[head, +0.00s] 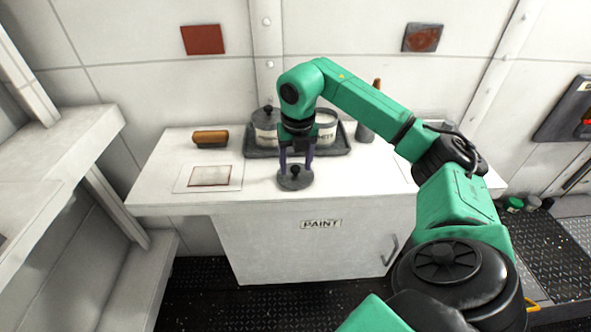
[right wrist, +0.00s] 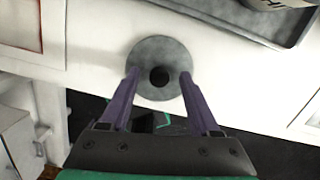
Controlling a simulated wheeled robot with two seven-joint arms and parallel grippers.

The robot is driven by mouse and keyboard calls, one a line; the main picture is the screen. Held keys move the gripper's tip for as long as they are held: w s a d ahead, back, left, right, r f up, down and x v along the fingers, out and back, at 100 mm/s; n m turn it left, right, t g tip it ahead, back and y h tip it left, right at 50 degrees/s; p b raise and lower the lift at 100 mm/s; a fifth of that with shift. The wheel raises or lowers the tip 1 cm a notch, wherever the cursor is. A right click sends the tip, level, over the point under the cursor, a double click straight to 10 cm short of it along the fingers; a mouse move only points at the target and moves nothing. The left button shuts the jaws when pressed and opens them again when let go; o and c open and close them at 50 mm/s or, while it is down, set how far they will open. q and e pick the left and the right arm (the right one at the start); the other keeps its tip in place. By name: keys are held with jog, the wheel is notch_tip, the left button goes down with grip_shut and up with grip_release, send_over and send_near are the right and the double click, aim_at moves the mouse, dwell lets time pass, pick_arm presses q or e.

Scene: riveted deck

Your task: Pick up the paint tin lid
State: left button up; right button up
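The paint tin lid (head: 295,182) is a round grey disc with a black knob, lying near the front edge of the white cabinet top. It also shows in the right wrist view (right wrist: 160,50). My right gripper (head: 296,163) points down over the lid. Its purple fingers are apart, one on each side of the knob, with gaps visible in the right wrist view (right wrist: 160,75). Whether the fingertips touch the disc I cannot tell. Behind it, a lidded tin (head: 265,129) and another tin (head: 327,127), partly hidden by my gripper, stand on a dark tray. My left gripper is out of view.
The dark tray (head: 340,152) is close behind the lid. A brown-topped block or brush (head: 210,138) and a framed red-edged card (head: 210,176) lie to the left. A grey bottle-like object (head: 365,132) stands right of the tray. The cabinet top (head: 350,182) is clear right of the lid.

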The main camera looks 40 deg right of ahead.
grip_shut()
